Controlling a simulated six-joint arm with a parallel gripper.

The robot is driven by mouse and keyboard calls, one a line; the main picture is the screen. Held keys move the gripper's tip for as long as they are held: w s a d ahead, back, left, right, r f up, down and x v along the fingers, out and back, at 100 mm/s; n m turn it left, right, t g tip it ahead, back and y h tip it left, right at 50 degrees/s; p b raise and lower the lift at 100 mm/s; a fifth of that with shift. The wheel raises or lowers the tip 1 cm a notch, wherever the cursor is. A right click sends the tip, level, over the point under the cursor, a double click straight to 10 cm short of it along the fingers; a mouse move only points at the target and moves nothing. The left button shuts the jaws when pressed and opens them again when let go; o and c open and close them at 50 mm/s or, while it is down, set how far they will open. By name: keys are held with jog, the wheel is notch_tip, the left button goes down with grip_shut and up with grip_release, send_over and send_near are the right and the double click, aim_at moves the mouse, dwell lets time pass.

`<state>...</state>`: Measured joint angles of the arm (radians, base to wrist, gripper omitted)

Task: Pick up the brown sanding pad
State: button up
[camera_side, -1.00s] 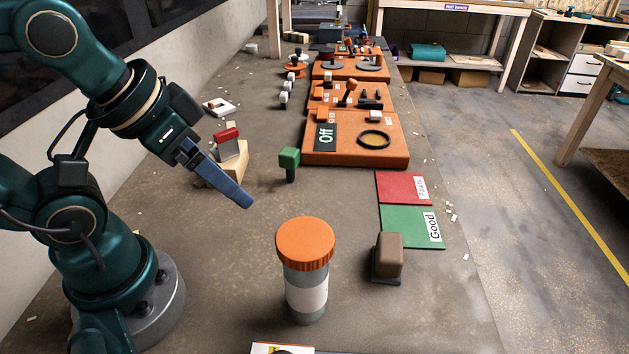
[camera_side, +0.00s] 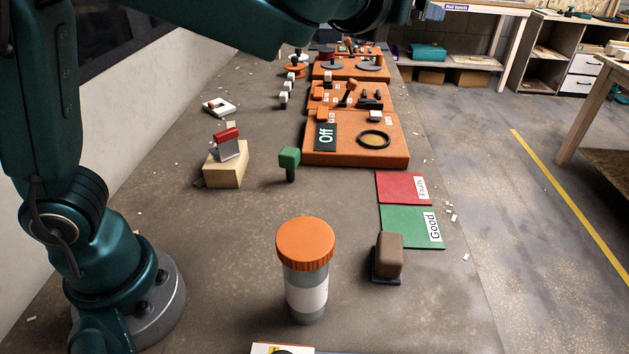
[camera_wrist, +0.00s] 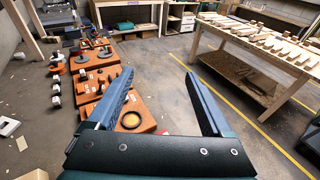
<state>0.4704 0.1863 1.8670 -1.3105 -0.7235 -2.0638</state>
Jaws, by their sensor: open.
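The brown sanding pad (camera_side: 389,255) is a rounded block on a thin dark base. It sits on the bench in the side view, right of the orange-lidded jar (camera_side: 306,268) and just in front of the green "Good" card (camera_side: 411,226). The pad does not show in the wrist view. My gripper (camera_wrist: 155,85) is open and empty in the wrist view, its two blue fingers wide apart and aimed out over the bench and floor.
A red "Faulty" card (camera_side: 404,188) lies behind the green one. A green-topped peg (camera_side: 289,162), a wooden block with a red-topped piece (camera_side: 226,162) and orange panels (camera_side: 356,137) stand further back. The tall jar is close to the pad. The bench's front right is clear.

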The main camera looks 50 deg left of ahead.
notch_tip(320, 180, down, 8)
jog(key=d+n+g+y, duration=0.2)
jog(key=n, duration=0.3)
jog(key=n+g+y, duration=0.3)
send_over(390, 252)
jog(key=w+a, duration=0.4)
jog(key=w, duration=0.1)
notch_tip(390, 252, down, 15)
jog(key=s+d+f+m, duration=0.1)
jog(key=f, duration=0.1)
jog(key=s+d+f, duration=0.1)
jog(key=s+f, duration=0.1)
jog(key=s+d+f+m, duration=0.1)
jog(key=f, duration=0.2)
jog(key=shift+s+d+m, duration=0.2)
jog(key=shift+d+m, duration=0.05)
jog(key=shift+m, duration=0.05)
jog(key=shift+x, duration=2.45)
jog(key=shift+d, duration=0.1)
grip_shut()
